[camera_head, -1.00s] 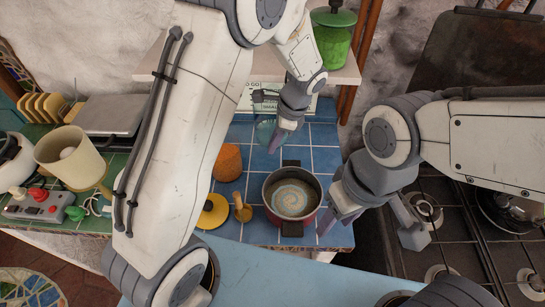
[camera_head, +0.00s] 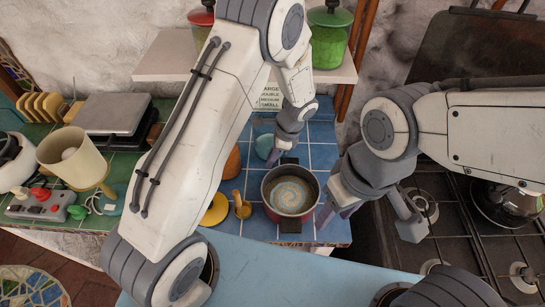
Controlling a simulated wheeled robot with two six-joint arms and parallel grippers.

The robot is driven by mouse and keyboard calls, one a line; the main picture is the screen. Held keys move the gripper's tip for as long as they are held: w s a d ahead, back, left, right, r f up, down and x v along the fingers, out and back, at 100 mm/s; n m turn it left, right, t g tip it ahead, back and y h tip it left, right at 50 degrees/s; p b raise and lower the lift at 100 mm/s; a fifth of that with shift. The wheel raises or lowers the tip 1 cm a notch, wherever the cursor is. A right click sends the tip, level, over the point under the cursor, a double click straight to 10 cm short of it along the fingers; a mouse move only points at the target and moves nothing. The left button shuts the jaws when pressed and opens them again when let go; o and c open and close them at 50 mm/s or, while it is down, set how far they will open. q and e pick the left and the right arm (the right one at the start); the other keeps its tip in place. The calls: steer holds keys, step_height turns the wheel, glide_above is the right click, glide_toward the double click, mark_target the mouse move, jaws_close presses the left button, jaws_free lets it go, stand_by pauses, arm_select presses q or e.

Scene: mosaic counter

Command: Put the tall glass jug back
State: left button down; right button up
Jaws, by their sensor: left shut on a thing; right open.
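A teal glass piece (camera_head: 264,146), which I take to be the tall glass jug, shows beside the fingertips of my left gripper (camera_head: 275,156). The gripper is shut on it, above the blue-tiled counter behind the pot. Most of the jug is hidden by my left arm and gripper, so I cannot tell its full shape or whether it touches the counter. My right gripper (camera_head: 368,217) is open and empty, between the pot and the stove.
A red pot (camera_head: 291,218) with swirled pale contents stands in front of the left gripper. An orange object (camera_head: 232,164) and a yellow lid-like disc (camera_head: 215,210) lie left of it. A white shelf (camera_head: 160,66) is behind; the stove (camera_head: 455,225) is right.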

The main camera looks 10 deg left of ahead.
arm_select(q)
steer(key=c, duration=0.9)
jaws_free()
